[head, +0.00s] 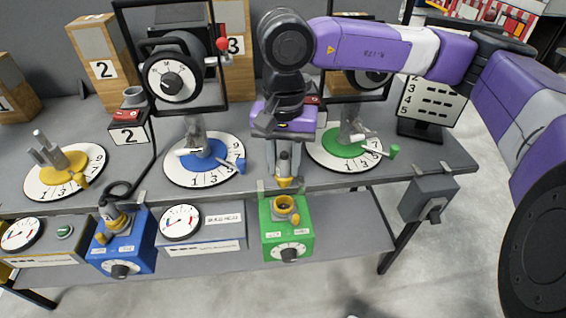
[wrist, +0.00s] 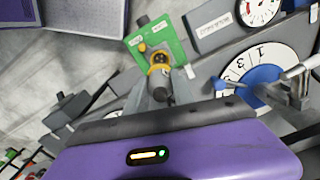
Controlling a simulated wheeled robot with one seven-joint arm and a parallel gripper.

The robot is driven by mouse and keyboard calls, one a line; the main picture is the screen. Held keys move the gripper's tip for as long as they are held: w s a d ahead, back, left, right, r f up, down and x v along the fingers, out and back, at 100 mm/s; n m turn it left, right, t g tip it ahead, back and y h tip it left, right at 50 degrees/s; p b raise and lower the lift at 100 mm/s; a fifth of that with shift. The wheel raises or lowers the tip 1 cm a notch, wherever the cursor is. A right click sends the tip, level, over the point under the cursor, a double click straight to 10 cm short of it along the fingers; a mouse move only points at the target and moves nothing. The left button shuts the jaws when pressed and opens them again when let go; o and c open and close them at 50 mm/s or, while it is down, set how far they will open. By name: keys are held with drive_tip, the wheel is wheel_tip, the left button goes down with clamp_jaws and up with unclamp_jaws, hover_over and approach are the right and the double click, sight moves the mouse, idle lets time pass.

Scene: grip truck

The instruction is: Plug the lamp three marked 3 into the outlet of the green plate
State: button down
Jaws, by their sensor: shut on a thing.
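My gripper (head: 285,170) points down and is shut on a plug (head: 284,183) with a yellow end, just above the green outlet box (head: 274,240). A small gap seems to show between plug and outlet in the head view. In the wrist view the plug (wrist: 159,94) is between the fingers, in line with the outlet (wrist: 160,58); contact cannot be told there. A lamp (head: 372,78) stands behind my arm, partly hidden; its number is not readable.
A blue outlet box (head: 135,250) at left holds a plug with a black cable running to the base marked 2 (head: 128,135). Round numbered plates in yellow (head: 88,155), blue (head: 226,146) and green (head: 335,150) lie on the table. A grey box (head: 427,190) hangs at the right edge.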

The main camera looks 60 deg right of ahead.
sight(284, 182)
drive_tip(key=shift+f+b, duration=0.65)
drive_tip(key=shift+f, duration=1.6)
drive_tip(key=shift+f+b, duration=0.65)
drive_tip(key=shift+b, duration=0.7)
drive_tip(key=shift+f+b, duration=0.1)
drive_tip(key=shift+b, duration=0.85)
drive_tip(key=shift+f+b, duration=1.65)
drive_tip(key=shift+b, duration=0.55)
idle(0.4)
drive_tip(key=c, duration=0.7)
unclamp_jaws()
